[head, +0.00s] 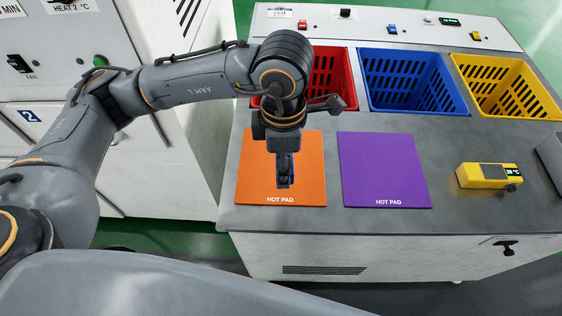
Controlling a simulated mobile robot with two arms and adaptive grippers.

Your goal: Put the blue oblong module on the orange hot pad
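The orange hot pad (309,170) lies flat on the grey worktop, left of a purple hot pad. My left gripper (284,182) points down over the middle of the orange pad. My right gripper is not in view.
The purple hot pad (384,170) is bare. Red (335,80), blue (412,82) and yellow (506,88) slotted bins stand behind the pads. A yellow temperature meter (484,176) lies at the right, near a grey block (552,155). The worktop's front edge runs just below the pads.

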